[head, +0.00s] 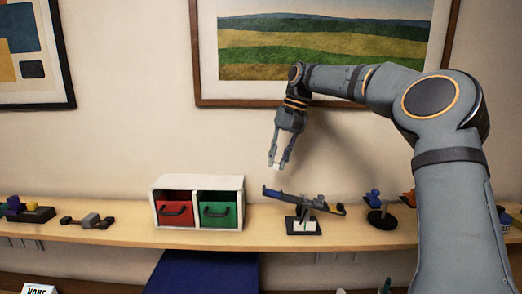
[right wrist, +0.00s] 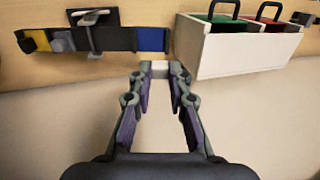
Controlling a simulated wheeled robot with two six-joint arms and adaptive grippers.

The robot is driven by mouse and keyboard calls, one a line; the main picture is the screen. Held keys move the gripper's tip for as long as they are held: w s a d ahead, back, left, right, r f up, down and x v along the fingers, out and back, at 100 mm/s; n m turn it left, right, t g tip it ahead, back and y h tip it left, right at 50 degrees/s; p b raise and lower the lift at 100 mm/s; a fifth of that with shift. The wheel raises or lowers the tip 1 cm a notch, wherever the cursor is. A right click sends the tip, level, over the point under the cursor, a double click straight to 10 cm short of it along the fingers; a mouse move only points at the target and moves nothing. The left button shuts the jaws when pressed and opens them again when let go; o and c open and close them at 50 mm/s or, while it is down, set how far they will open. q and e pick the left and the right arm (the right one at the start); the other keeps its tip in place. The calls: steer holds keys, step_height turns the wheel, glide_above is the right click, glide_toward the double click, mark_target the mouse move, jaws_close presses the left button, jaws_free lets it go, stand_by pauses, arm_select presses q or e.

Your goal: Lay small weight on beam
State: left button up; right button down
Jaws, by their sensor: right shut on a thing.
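The balance beam (head: 283,196) sits on a dark stand (head: 303,229) on the shelf and tilts, its left end higher than its right. The beam also shows at the upper left of the right wrist view (right wrist: 118,39), with a blue end and a yellow part. A grey block (right wrist: 62,41) is on the beam near the yellow part. My right gripper (head: 278,162) points down above the beam's blue end, apart from it. It is shut on a small white weight (right wrist: 160,69) between its fingertips. My left gripper is not in view.
A white cabinet (head: 199,182) with a red drawer (head: 175,212) and a green drawer (head: 217,213) stands close left of the beam. Blue and orange models (head: 380,217) stand to the right. A dark model (head: 88,221) lies at left. A framed picture hangs behind.

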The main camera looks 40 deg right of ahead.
steer(key=shift+a+r, duration=0.2)
steer(key=shift+r, duration=0.05)
steer(key=f, duration=0.4)
steer(key=shift+s+d+f, duration=0.1)
steer(key=shift+s+f, duration=0.05)
steer(key=shift+s, duration=0.25)
steer(key=shift+s+f, duration=0.1)
steer(key=shift+f, duration=0.45)
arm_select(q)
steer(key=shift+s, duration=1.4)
arm_select(e)
steer(key=shift+f, duration=0.5)
